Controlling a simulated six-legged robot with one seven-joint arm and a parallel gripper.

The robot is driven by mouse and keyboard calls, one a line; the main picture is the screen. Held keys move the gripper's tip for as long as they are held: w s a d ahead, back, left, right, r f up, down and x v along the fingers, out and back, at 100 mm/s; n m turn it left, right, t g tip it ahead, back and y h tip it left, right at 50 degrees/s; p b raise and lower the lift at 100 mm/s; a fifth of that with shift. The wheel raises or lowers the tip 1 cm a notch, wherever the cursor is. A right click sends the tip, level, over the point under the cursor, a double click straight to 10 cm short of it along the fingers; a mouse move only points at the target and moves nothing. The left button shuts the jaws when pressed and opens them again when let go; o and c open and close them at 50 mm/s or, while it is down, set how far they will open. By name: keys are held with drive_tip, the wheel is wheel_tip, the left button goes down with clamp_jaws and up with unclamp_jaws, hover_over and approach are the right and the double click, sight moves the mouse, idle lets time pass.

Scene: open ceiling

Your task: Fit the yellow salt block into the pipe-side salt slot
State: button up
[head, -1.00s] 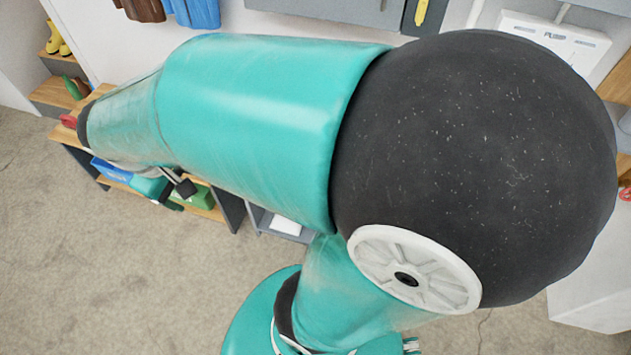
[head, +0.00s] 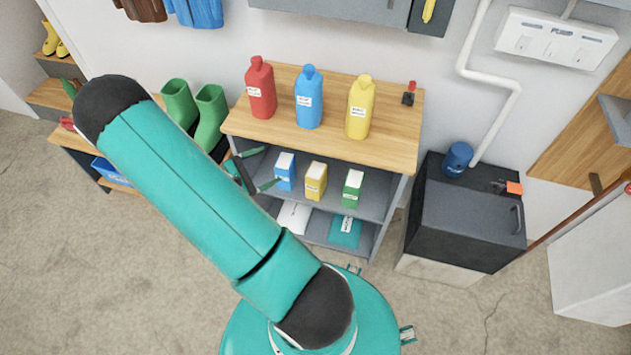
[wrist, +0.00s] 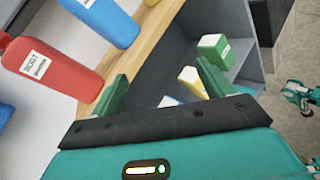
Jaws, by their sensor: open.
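The yellow block (head: 316,181), a small upright box with a white label, stands on the middle shelf between a blue box (head: 285,172) and a green box (head: 353,188). In the wrist view the yellow block (wrist: 191,80) shows partly, beside my right finger, and the blue box is mostly hidden. My gripper (head: 271,167) is open and empty at the left end of that shelf, just left of the blue box. In the wrist view my gripper (wrist: 163,78) points into the shelf. I cannot make out a salt slot near the pipe (head: 495,100).
Red (head: 261,88), blue (head: 309,98) and yellow (head: 360,105) bottles stand on the wooden shelf top (head: 400,146), above the boxes. Green boots (head: 209,115) stand at left. A dark cabinet (head: 470,215) stands at right under the pipe. The floor in front is open.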

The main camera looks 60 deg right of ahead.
drive_tip(key=s+d+f+n+t+h, duration=0.2)
drive_tip(key=f+n, duration=0.1)
drive_tip(key=f, duration=0.3)
drive_tip(key=s+d+f+n+t+h, duration=0.1)
drive_tip(key=d+f+n+h, duration=0.15)
drive_tip(key=f, duration=0.35)
drive_tip(key=n+t, duration=0.5)
drive_tip(key=n, duration=0.2)
approach(316, 175)
wheel_tip(316, 175, down, 3)
drive_tip(key=a, duration=0.1)
drive_tip(key=shift+m+y, duration=0.25)
drive_tip(key=shift+y, duration=0.1)
drive_tip(key=d, duration=0.8)
drive_tip(key=w+d, duration=0.1)
drive_tip(key=d, duration=0.4)
drive_tip(key=shift+w, duration=0.1)
clamp_jaws()
drive_tip(key=shift+r, duration=0.15)
